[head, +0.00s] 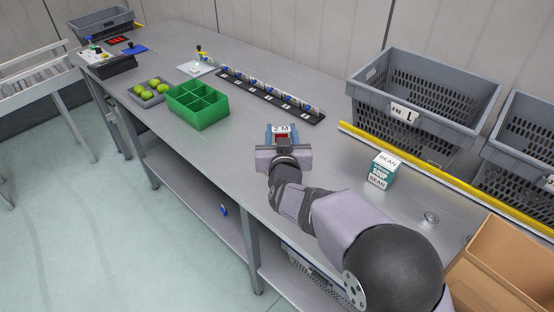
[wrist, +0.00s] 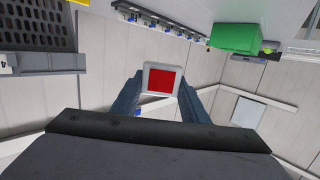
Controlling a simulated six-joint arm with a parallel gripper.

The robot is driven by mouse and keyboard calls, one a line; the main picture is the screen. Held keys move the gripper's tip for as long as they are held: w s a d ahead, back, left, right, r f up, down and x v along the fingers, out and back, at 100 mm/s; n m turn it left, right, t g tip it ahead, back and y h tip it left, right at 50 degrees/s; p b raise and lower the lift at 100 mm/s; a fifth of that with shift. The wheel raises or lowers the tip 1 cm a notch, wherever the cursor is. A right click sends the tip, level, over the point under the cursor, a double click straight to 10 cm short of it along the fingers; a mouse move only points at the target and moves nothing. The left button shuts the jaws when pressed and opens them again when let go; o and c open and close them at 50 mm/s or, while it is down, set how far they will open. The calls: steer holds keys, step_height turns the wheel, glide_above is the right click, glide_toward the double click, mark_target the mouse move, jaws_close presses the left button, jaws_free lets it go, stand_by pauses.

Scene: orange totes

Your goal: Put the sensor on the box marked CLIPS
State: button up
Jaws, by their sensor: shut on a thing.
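My gripper (head: 282,132) is shut on a small block with a white frame and a red face (wrist: 162,81), which I take to be the sensor. In the wrist view it sits between the two blue fingers. My gripper is over the middle of the grey bench. I can read no CLIPS marking in either view.
Grey totes (head: 422,80) stand behind the yellow rail, one marked L. A black rack (head: 270,96) of small parts and a green divided bin (head: 198,106) lie further back. A metal ring (head: 431,217) and brown bin (head: 505,262) are at right. Bench left of the carton is clear.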

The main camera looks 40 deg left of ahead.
steer(key=a+b, duration=0.1)
steer(key=b, duration=0.2)
steer(key=shift+a+f, duration=0.2)
steer(key=shift+a, duration=0.15)
steer(key=shift+s+a+r+b, duration=0.1)
steer(key=shift+a+r+b, duration=0.25)
steer(key=shift+b, duration=0.25)
steer(key=shift+f, duration=5)
steer(key=shift+f, duration=0.2)
steer(key=o, duration=1.2)
steer(key=shift+c, duration=0.2)
steer(key=shift+r, duration=0.15)
